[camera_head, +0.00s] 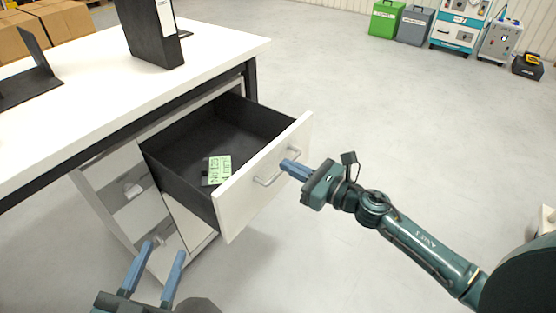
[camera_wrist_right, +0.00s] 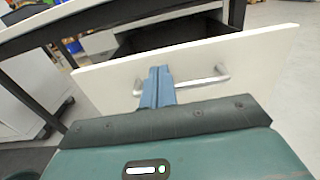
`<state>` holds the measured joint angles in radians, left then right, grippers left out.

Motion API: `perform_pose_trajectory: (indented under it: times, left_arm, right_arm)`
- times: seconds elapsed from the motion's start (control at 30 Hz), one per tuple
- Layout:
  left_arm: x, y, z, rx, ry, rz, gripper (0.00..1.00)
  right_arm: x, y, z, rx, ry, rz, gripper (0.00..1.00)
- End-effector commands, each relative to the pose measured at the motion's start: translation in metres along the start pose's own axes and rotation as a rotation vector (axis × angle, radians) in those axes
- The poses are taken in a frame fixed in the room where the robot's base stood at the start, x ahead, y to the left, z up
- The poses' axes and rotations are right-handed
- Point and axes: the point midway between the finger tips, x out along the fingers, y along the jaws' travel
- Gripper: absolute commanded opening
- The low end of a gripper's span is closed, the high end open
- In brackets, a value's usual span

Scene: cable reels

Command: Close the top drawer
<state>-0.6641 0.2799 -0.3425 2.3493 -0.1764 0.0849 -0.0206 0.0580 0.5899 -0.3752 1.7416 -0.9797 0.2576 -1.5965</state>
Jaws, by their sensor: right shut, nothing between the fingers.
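The top drawer (camera_head: 262,180) stands pulled out from the white cabinet under the table, with a dark inside and a white front. A green card (camera_head: 219,170) lies in it. The drawer front carries a metal bar handle (camera_head: 268,181). My right gripper (camera_head: 286,165) is shut and empty, with its blue fingertips at the front near the handle; whether they touch it I cannot tell. In the right wrist view the shut fingers (camera_wrist_right: 157,75) overlap the handle (camera_wrist_right: 205,81) and drawer front (camera_wrist_right: 255,62). My left gripper (camera_head: 165,249) is open and empty at the lower left, in front of the cabinet.
The white tabletop (camera_head: 100,95) above the cabinet carries a black binder (camera_head: 153,35) and a black stand (camera_head: 27,75). Cardboard boxes (camera_head: 62,22) are at the far left. Bins and machines (camera_head: 385,18) stand along the far wall. The floor right of the drawer is clear.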

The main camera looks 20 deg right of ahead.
Motion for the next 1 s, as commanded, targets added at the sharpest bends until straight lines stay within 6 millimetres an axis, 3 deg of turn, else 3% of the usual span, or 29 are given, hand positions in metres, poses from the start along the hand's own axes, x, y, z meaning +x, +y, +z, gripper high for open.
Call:
perform_pose_trajectory:
  times: [0.1, 0.3, 1.0]
  left_arm:
    - [0.0, 0.0, 0.001, 0.0, 0.0, 0.0, 0.37]
    - [0.0, 0.0, 0.001, -0.002, -0.001, 0.0, 0.37]
    - [0.0, 0.001, 0.002, -0.006, 0.0, 0.0, 0.37]
  right_arm:
    - [0.02, 0.0, 0.001, 0.0, -0.002, 0.0, 0.0]
    - [0.037, 0.0, 0.0, 0.0, -0.001, -0.001, 0.0]
    - [0.048, 0.0, 0.0, 0.001, -0.001, 0.0, 0.0]
